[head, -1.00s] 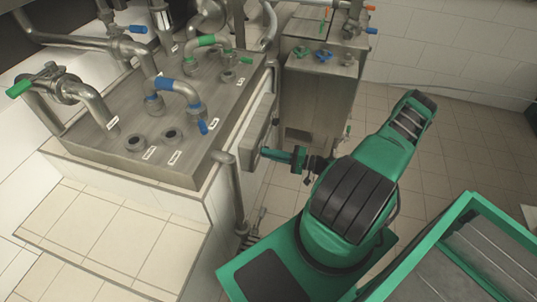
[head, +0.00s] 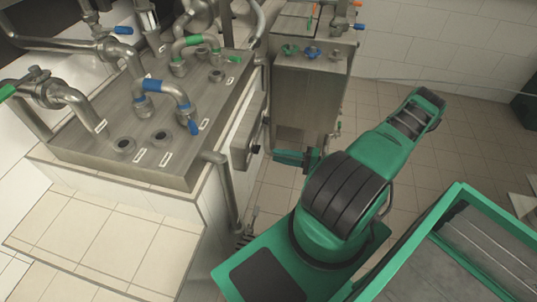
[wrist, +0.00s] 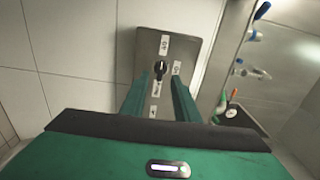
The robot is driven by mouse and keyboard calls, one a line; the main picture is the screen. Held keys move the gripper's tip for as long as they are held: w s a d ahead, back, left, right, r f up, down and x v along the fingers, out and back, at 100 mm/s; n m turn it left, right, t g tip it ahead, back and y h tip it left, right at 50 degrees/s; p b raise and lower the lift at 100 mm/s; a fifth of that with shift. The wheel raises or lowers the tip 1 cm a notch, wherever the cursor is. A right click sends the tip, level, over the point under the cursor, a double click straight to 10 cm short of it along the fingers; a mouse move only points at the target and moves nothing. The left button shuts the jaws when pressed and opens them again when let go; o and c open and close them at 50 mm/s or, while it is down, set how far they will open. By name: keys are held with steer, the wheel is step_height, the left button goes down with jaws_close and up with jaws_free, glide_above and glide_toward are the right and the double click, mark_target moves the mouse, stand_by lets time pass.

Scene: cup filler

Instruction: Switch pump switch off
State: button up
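The pump switch looks like a black rotary knob (wrist: 160,69) on a grey metal box (wrist: 185,47) with several small white labels in the wrist view. The label text and the knob's exact setting are too small to read surely. In the head view the box (head: 243,133) is on the side of the tiled counter, with the knob (head: 255,149) sticking out. My gripper (wrist: 160,79) is open and empty, its two green fingers spread on either side of the knob as seen from the wrist. In the head view my gripper (head: 276,156) is apart from the knob, with a small gap.
A steel counter top (head: 100,150) with pipes and blue and green valve handles is at the left. A steel cabinet (head: 315,95) with coloured knobs stands behind my arm. A vertical pipe (head: 227,190) runs near the box. Tiled floor (head: 460,150) is open at the right.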

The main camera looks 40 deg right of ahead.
steer(key=shift+v, duration=1.25)
steer(key=s+a+r+n+g+h, duration=0.25)
steer(key=r+g, duration=0.55)
steer(key=r, duration=0.4)
steer(key=s+a+r+n+g+h, duration=0.1)
steer(key=s+r+n+g+h, duration=0.25)
steer(key=r+g, duration=0.6)
steer(key=s+a+r+m+t+h, duration=0.1)
steer(key=s+a+r+h, duration=0.1)
steer(key=s+r, duration=0.4)
steer(key=s+a+r+m+t+h, duration=0.1)
steer(key=s+r, duration=0.5)
steer(key=r, duration=0.6)
steer(key=shift+s+a+t+h, duration=0.35)
steer(key=shift+a+t+h, duration=0.2)
steer(key=shift+a+h, duration=0.55)
steer(key=shift+a, duration=0.2)
